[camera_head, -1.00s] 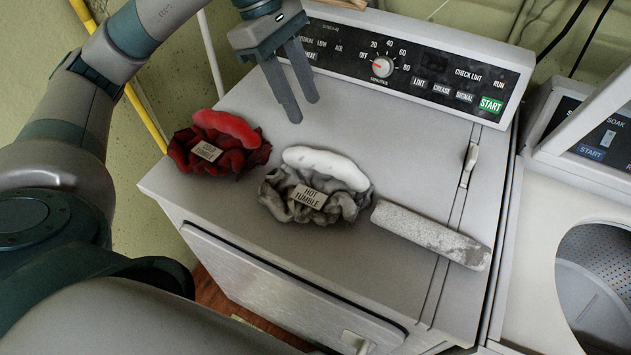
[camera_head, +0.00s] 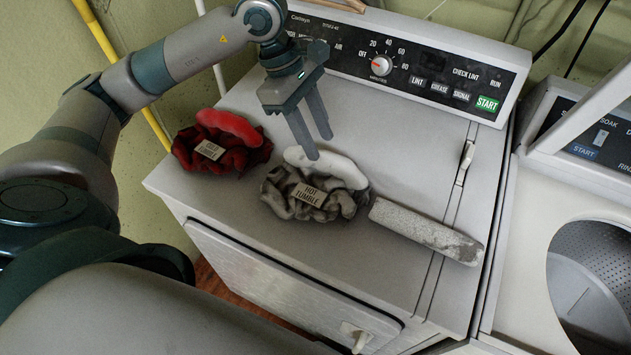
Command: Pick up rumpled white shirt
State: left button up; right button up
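The rumpled white shirt (camera_head: 315,190) lies on the dryer top (camera_head: 240,225), bunched up, greyish-white, with a tag reading "HOT TUMBLE" and a smooth white roll along its back. My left gripper (camera_head: 321,147) points down above and at the back edge of the shirt. Its two fingers are apart with nothing visible between them. One fingertip overlaps the white roll in the picture; I cannot tell whether it touches. My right gripper is not in view.
A red rumpled garment (camera_head: 222,150) with a tag lies left of the shirt. A pale flat bar (camera_head: 425,231) lies to the right. The control panel (camera_head: 400,60) rises behind. An open washer (camera_head: 535,250) stands at the right.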

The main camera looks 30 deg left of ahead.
aim_at(320, 152)
pick_arm(q)
jog(key=shift+f+p, duration=0.6)
jog(key=shift+f, duration=0.1)
jog(key=x, duration=0.1)
jog(key=p+x, duration=0.1)
jog(key=shift+a+f+p, duration=0.1)
jog(key=shift+f+p, duration=0.2)
jog(key=shift+f, duration=0.65)
grip_shut()
